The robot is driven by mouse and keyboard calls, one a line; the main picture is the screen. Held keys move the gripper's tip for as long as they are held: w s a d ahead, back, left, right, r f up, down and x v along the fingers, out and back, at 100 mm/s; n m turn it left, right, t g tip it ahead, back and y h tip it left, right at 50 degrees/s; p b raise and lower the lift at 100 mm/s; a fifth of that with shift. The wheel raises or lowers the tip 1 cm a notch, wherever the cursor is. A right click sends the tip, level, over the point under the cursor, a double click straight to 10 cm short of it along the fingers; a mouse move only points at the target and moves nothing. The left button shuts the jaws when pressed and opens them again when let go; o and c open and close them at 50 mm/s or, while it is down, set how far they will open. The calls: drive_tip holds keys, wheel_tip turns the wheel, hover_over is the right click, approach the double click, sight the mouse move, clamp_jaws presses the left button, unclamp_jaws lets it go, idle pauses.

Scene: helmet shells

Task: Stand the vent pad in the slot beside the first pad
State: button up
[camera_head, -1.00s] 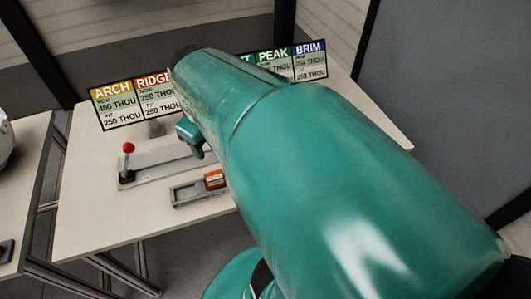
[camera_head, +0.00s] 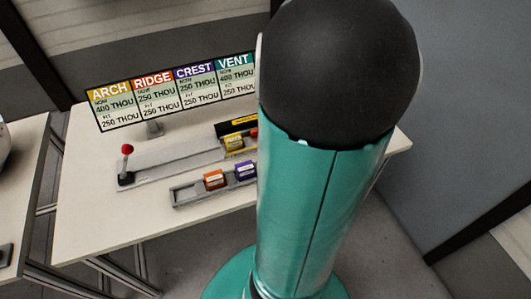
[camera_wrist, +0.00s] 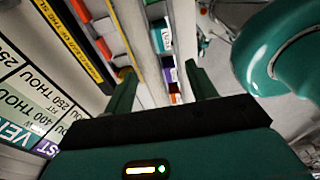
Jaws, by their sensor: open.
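My gripper (camera_wrist: 160,74) is open in the wrist view, its two fingers spread above the row of pads in the grey tray. A teal pad (camera_wrist: 157,40), matching the VENT colour on the board, lies ahead of the fingertips. A purple pad (camera_wrist: 168,74) shows between the fingers, and nothing appears gripped. In the head view my arm hides the gripper and the teal pad. A yellow pad (camera_head: 234,142), matching the ARCH colour, sits in the long fixture (camera_head: 170,161), with something red at its right, partly hidden. I cannot make out the slot.
The grey tray (camera_head: 188,194) also holds an orange pad (camera_head: 214,180) near its left end. A red-knobbed lever (camera_head: 127,152) stands at the fixture's left end. The sign board (camera_head: 170,92) stands behind. The table's front left is clear.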

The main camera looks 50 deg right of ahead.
drive_tip(key=f, duration=0.5)
drive_tip(key=a+f, duration=0.1)
drive_tip(key=f, duration=0.2)
drive_tip(key=shift+w+f, duration=0.2)
drive_tip(key=f, duration=0.5)
drive_tip(key=shift+a+f, duration=0.15)
drive_tip(key=shift+a, duration=0.05)
drive_tip(key=shift+s, duration=0.1)
drive_tip(key=c, duration=1.2)
drive_tip(key=shift+o, duration=0.2)
